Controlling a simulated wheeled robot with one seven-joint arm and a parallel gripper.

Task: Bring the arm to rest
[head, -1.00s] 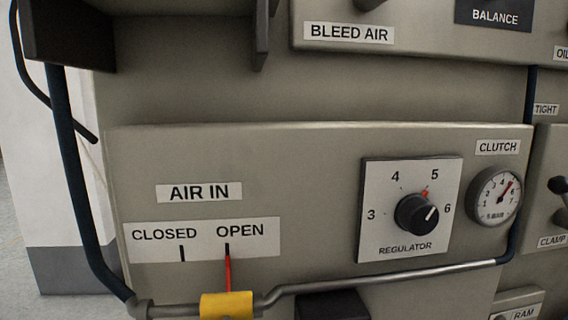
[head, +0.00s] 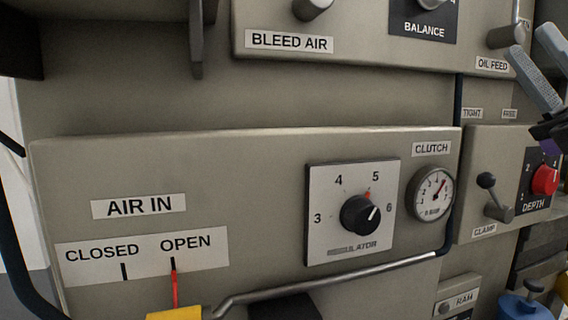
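My gripper (head: 548,78) shows at the right edge in the head view. Two grey fingers point up and left from a dark body, with a visible gap between them. It is in front of the machine panel, close to the OIL FEED label, with nothing seen between the fingers. The rest of my arm is cut off by the frame edge.
The AIR IN valve's yellow handle (head: 175,313) has its red pointer at OPEN. The clutch gauge (head: 430,194), clamp lever (head: 494,198), red depth knob (head: 545,180) and a blue object (head: 523,306) are at right.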

